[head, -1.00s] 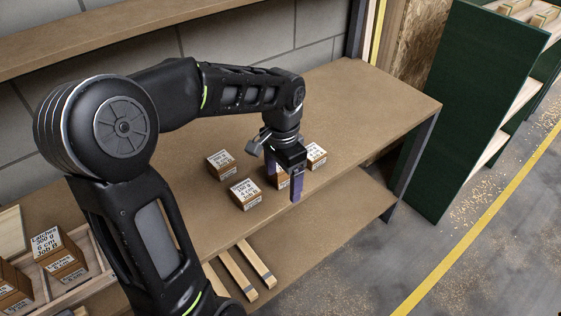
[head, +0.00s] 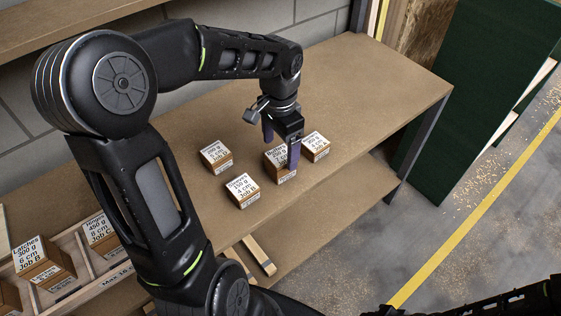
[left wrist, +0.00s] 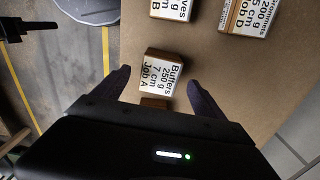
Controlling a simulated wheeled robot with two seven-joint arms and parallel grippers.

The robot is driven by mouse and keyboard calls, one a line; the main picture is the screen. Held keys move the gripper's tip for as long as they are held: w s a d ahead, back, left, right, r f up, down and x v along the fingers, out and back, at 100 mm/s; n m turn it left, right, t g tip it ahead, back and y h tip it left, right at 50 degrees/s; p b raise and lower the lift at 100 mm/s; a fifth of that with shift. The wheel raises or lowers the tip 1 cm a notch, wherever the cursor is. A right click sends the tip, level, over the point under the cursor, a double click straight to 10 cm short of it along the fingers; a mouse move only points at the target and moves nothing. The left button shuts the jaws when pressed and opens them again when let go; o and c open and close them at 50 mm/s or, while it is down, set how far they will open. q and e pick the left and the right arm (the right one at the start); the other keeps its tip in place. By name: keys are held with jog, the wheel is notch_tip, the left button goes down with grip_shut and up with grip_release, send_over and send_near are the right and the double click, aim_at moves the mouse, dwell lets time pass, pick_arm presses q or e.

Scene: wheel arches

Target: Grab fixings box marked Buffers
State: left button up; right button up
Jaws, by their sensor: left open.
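The Buffers box (head: 276,156) is a small brown box with a white label, standing on the brown bench among similar boxes. In the left wrist view the Buffers box (left wrist: 163,72) reads "Buffers 250 g 7 cm Job A". My left gripper (head: 281,155) points down over it, open, and hides part of it in the head view. In the left wrist view the fingers of my left gripper (left wrist: 160,82) stand on either side of the box's near part, with gaps visible. Part of my right arm shows at the lower right; its jaws are unclear.
Three other labelled boxes stand close by: one behind left (head: 216,157), one front left (head: 242,190) and one right (head: 315,147). A divided wooden tray (head: 88,262) holds more boxes. The bench (head: 385,95) is clear to the right.

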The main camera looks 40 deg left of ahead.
aim_at(281, 163)
pick_arm(q)
jog(key=shift+f, duration=0.6)
notch_tip(281, 163, down, 5)
jog(key=shift+f+p, duration=0.1)
jog(key=shift+p, duration=0.2)
jog(key=shift+c, duration=0.3)
jog(key=c, duration=1.7)
